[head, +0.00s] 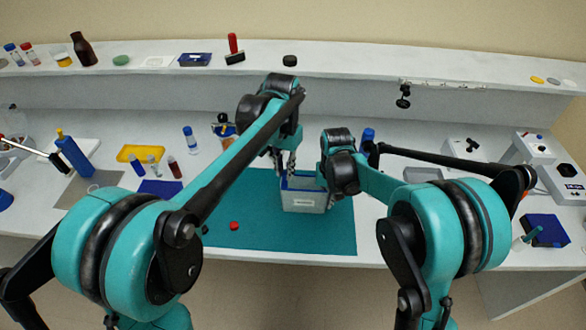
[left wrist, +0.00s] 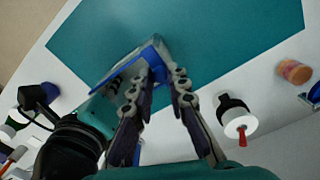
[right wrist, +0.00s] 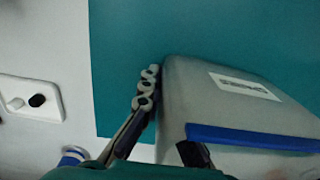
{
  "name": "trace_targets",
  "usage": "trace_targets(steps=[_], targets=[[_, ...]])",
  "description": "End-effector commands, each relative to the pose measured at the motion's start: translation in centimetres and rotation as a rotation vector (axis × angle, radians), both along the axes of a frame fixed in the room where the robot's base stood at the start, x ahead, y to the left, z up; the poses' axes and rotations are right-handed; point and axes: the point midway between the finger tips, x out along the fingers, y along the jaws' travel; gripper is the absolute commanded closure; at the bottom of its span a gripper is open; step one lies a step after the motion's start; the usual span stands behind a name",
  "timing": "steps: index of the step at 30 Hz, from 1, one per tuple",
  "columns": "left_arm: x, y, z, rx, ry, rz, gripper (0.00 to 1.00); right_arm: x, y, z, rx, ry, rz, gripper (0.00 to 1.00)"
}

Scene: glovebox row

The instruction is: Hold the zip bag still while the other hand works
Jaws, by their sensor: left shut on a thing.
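The zip bag (head: 303,201) stands on the teal mat, a pale grey pouch with a blue strip along its top and a white label. My left gripper (head: 286,163) is at its far left top edge. In the left wrist view its fingers (left wrist: 164,74) are shut on the blue-edged rim of the bag (left wrist: 115,70). My right gripper (right wrist: 170,122) is at the bag's right end. In the right wrist view its fingers are apart, one outside the grey wall of the bag (right wrist: 215,100), the other near the blue strip. The right fingertips are partly hidden in the head view.
The teal mat (head: 290,238) has a small red thing (head: 234,226) left of the bag. A yellow tray (head: 139,153) and small vials stand to the left. A black-topped bottle (left wrist: 234,115) stands near my left gripper. The mat's right front is clear.

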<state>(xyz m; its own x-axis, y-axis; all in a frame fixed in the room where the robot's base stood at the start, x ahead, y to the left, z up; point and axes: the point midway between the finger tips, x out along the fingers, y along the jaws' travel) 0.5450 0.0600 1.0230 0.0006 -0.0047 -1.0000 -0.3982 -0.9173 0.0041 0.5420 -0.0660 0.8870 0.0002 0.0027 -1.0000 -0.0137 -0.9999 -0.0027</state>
Motion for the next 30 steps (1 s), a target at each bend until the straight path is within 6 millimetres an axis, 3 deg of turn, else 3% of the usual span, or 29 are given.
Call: trace_targets(steps=[4,5,7,19,30], targets=[[0.0,0.3,0.1,0.007,0.0,0.002,1.0,0.0,-0.4,-0.1,-0.006,0.0,-0.003,1.0],[0.0,0.3,0.1,0.007,0.0,0.002,0.82,0.0,-0.4,-0.1,-0.007,0.0,-0.004,1.0],[0.0,0.3,0.1,0.007,0.0,0.002,0.64,0.0,-0.4,-0.1,-0.007,0.0,-0.004,1.0],[0.0,0.1,0.8,0.004,0.0,0.001,0.63,0.0,-0.2,0.0,-0.004,0.0,-0.002,1.0],[0.0,0.2,8.2,0.005,0.001,0.002,0.63,0.0,-0.2,0.0,-0.004,0.0,-0.002,1.0]])
